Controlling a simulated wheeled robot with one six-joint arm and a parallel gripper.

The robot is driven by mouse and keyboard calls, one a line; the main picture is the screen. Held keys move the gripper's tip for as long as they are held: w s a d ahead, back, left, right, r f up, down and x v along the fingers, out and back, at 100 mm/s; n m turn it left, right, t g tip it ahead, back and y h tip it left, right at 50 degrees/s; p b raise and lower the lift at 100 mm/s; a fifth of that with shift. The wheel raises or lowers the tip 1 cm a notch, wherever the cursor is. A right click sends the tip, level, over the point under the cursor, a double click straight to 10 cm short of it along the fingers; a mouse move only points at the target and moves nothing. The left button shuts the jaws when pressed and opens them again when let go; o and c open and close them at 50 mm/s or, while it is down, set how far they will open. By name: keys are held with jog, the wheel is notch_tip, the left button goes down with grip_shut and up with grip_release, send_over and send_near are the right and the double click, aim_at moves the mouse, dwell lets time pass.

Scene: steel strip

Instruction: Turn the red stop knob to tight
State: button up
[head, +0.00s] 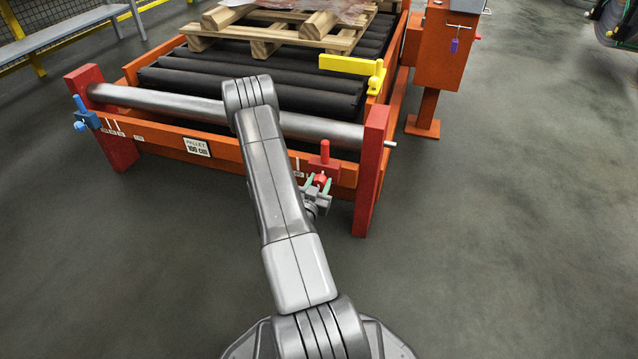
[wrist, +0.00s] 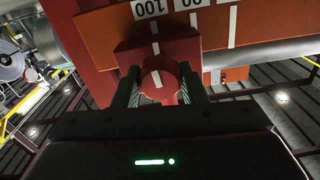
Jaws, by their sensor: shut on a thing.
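The red stop knob (head: 320,179) sits on the front of the red stop block (head: 324,161), near the right end of the orange front rail. In the wrist view the knob (wrist: 162,90) is round and bears a white line, close to upright. A white mark on the red block (wrist: 180,50) lies above it, roughly in line. My gripper (head: 317,187) is shut on the knob, with one green-grey finger on each side, as the wrist view (wrist: 160,88) also shows. The knob's rear is hidden.
A blue stop (head: 85,115) stands at the rail's left end. A sign (head: 197,147) hangs on the rail. A red post (head: 370,165) stands close right of my gripper. Wooden pallets (head: 265,38) lie on black rollers behind.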

jog(key=shift+m, duration=0.6)
jog(key=o, duration=1)
jog(key=p+v, duration=0.3)
jog(key=v, duration=1.1)
jog(key=shift+w, duration=0.15)
jog(key=b+x, duration=0.3)
jog(key=x, duration=1)
jog(key=shift+w+d, duration=0.2)
jog(key=shift+w, duration=0.15)
